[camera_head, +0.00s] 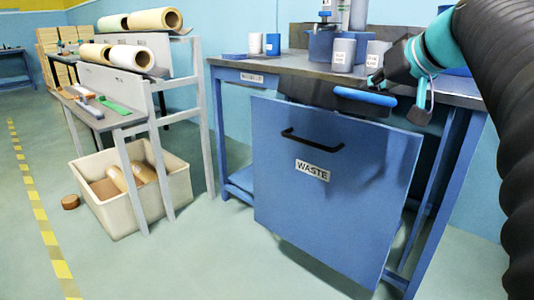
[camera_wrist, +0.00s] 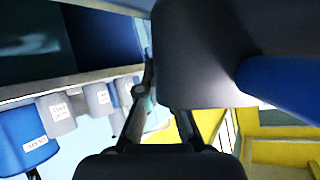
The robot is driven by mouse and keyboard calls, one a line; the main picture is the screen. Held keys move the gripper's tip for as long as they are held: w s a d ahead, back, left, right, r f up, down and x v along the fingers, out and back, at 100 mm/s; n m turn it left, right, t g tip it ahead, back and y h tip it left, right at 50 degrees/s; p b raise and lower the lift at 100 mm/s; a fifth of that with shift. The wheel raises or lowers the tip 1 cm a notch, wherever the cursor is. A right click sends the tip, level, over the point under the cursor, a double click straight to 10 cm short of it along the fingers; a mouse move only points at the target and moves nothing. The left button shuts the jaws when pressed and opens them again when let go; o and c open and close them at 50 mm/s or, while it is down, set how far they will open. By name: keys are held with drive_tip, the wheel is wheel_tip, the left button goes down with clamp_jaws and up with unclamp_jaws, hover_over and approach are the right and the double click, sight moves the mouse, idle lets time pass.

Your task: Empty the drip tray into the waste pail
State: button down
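The drip tray (camera_head: 310,92) is a dark grey tray with a blue handle (camera_head: 365,96). In the head view it juts past the bench's front edge, above the top of the waste front. My gripper (camera_head: 376,82) is at the tray's rear right edge, near the blue handle. In the wrist view the tray (camera_wrist: 205,50) fills the upper middle, its blue handle (camera_wrist: 285,75) at right. My fingers (camera_wrist: 165,95) appear closed on its edge, one each side. The blue waste front (camera_head: 340,200), labelled WASTE, leans outward; the pail behind it and the tray's contents are hidden.
Several labelled cups (camera_head: 342,54) and a blue pot (camera_head: 322,46) stand on the bench top (camera_head: 285,65) behind the tray. A rack with paper rolls (camera_head: 130,56) and a cream bin (camera_head: 178,190) stand at left. Floor is clear between.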

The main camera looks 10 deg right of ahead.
drive_tip(key=shift+w+d+f+m+g+y, duration=0.15)
drive_tip(key=shift+w+d+m+g+y, duration=0.15)
drive_tip(key=shift+d, duration=0.2)
drive_tip(key=shift+w+d+f+m+g+y, duration=0.1)
drive_tip(key=shift+w+d+f+m+y, duration=0.1)
drive_tip(key=shift+w+d+y, duration=0.2)
idle(2.3)
drive_tip(key=shift+w+d+f+m+g+y+p, duration=0.15)
drive_tip(key=shift+w+d+m+g+y+p, duration=0.1)
drive_tip(key=shift+d+p, duration=0.3)
drive_tip(key=shift+w+d+f+m+g+y+p, duration=0.15)
drive_tip(key=shift+w+d+p, duration=0.15)
drive_tip(key=shift+p, duration=0.5)
drive_tip(key=shift+w+d+f+m+g+y+p, duration=0.15)
drive_tip(key=shift+w+d+m+g+y+p, duration=0.1)
drive_tip(key=shift+d+p, duration=0.3)
drive_tip(key=shift+w+d+f+m+g+y+p, duration=0.3)
drive_tip(key=shift+d+f+m+g+y+p, duration=0.15)
drive_tip(key=shift+p, duration=0.75)
drive_tip(key=shift+w+d+f+m+g+y+p, duration=0.25)
drive_tip(key=shift+f+y+p, duration=0.25)
drive_tip(key=shift+p, duration=0.65)
idle(0.5)
